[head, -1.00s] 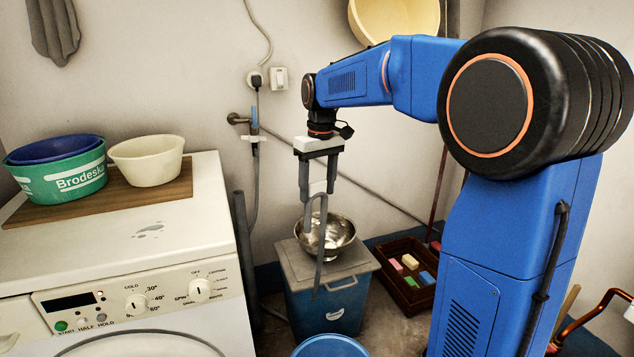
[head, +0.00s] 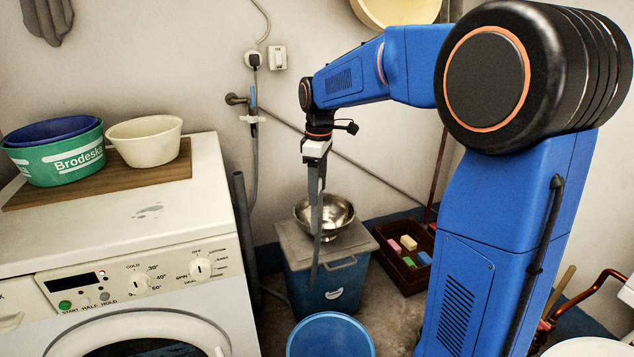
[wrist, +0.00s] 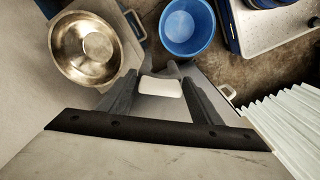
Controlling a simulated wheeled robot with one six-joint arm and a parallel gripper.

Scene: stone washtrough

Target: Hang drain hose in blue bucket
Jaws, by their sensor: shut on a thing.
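The blue bucket (head: 330,316) stands open on the floor at the bottom of the head view; its inside (wrist: 187,27) shows at the top of the wrist view. The jaws are above and behind the bucket, in front of the steel bowl in the head view. In the wrist view a pale piece (wrist: 160,87) shows between the fingers. The fingers hide much of the hose, and its hook shape is seen edge-on.
A steel bowl (head: 337,210) sits on a lidded blue bin (head: 345,286) behind the bucket. A washing machine (head: 150,250) stands left, with basins on top. A dark crate (head: 400,278) with coloured blocks lies to the right. A grey pipe (head: 243,215) stands beside the machine.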

